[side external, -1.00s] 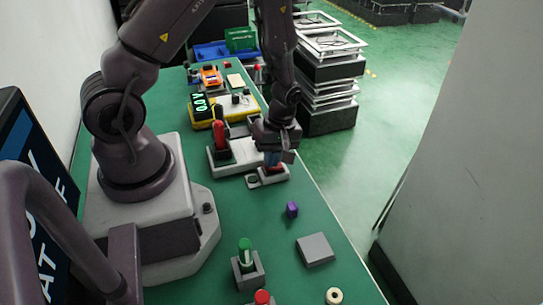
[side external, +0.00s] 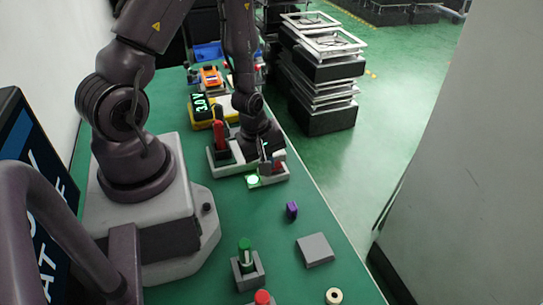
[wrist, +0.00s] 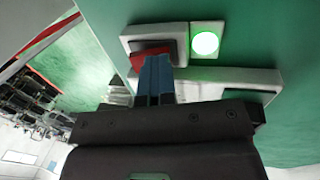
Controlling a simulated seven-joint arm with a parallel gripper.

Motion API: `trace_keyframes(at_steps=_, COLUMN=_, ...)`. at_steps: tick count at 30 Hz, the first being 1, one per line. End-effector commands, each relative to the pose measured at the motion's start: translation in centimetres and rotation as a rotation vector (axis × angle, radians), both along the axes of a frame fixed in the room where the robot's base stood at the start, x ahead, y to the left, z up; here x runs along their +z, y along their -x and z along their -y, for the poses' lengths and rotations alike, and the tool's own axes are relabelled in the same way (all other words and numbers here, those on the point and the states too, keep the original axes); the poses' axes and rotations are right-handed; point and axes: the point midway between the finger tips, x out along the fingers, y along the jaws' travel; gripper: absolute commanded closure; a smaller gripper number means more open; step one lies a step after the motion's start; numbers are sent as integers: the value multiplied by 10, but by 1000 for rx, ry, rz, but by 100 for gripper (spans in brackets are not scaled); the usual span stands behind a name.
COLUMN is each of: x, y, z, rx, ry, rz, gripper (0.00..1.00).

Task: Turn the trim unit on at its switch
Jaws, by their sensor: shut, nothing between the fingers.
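A small pale switch block (side external: 270,180) sits near the table's right edge; it also shows in the wrist view (wrist: 135,38). Its red rocker (wrist: 150,52) is partly hidden by my fingers. A round lamp (wrist: 205,42) beside the rocker glows green, also in the side view (side external: 253,181). My gripper (wrist: 155,62) is shut and empty, its blue fingertips at the rocker, seemingly touching it. In the side view my gripper (side external: 266,158) is low over the block. I cannot tell which fixture is the trim unit.
A pale fixture with a red-handled lever (side external: 219,138) stands just behind the block. A yellow unit with a display (side external: 202,105) reads 3.0 V. A green-knobbed lever (side external: 246,252), purple block (side external: 292,210) and grey plate (side external: 315,249) are nearer the camera.

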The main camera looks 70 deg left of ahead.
Motion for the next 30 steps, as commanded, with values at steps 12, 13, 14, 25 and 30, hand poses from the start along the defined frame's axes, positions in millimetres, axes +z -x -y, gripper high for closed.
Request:
trace_keyframes(at_steps=12, x=-7, y=-2, z=-2, rx=-6, ry=-4, rz=1, gripper=100)
trace_keyframes(at_steps=13, x=-7, y=-2, z=-2, rx=-6, ry=-4, rz=1, gripper=100)
trace_keyframes(at_steps=14, x=-7, y=-3, z=-2, rx=-6, ry=-4, rz=1, gripper=100)
trace_keyframes(at_steps=25, x=-5, y=-18, z=0, rx=-8, ry=-1, rz=3, gripper=100)
trace_keyframes(at_steps=30, x=3, y=-17, z=2, rx=-10, ry=3, rz=4, gripper=100)
